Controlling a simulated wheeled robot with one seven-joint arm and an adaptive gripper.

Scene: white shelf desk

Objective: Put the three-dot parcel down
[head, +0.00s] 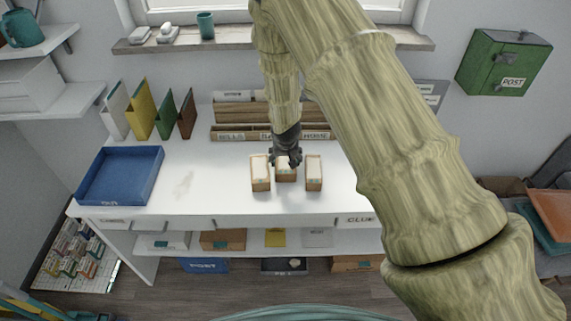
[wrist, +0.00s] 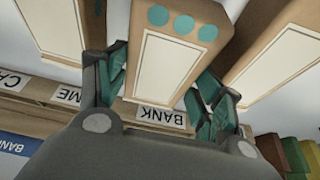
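The three-dot parcel (wrist: 172,62) is a tan box with a pale label and three teal dots. In the wrist view it sits between the two teal-padded fingers of my gripper (wrist: 162,85), which press against its sides. In the head view my gripper (head: 286,158) points down over this parcel (head: 286,175), the middle one of a row of three. Its base lies a little higher in the picture than its neighbours' bases. I cannot tell whether it touches the white desk (head: 215,195).
Other parcels stand close on the left (head: 260,174) and right (head: 314,174). Behind is a wooden sorter (head: 235,134) with labelled slots, including BANK (wrist: 160,114). A blue tray (head: 151,178) and upright folders (head: 142,108) are at the left. Desk space right of the tray is clear.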

